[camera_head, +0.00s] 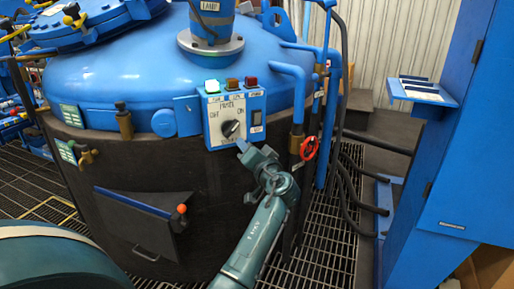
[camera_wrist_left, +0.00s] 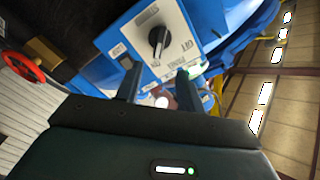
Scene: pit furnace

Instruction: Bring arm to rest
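My left gripper (camera_head: 246,150) is just below the control box (camera_head: 215,132) on the blue furnace, with its fingers pointing up at the box. The box has a black rotary knob (camera_head: 231,128) on a white face, with small buttons on top. In the left wrist view, the two fingers (camera_wrist_left: 157,86) stand apart with nothing held between them. The knob (camera_wrist_left: 158,41) shows beyond the fingertips, and I see no contact with it. My right gripper is in neither view.
A red valve wheel (camera_head: 309,147) on a pipe is right of my left gripper. A hatch (camera_head: 145,225) with an orange-red knob is on the dark furnace wall at lower left. A blue cabinet (camera_head: 455,150) with a small shelf (camera_head: 421,92) stands at right. Grating covers the floor.

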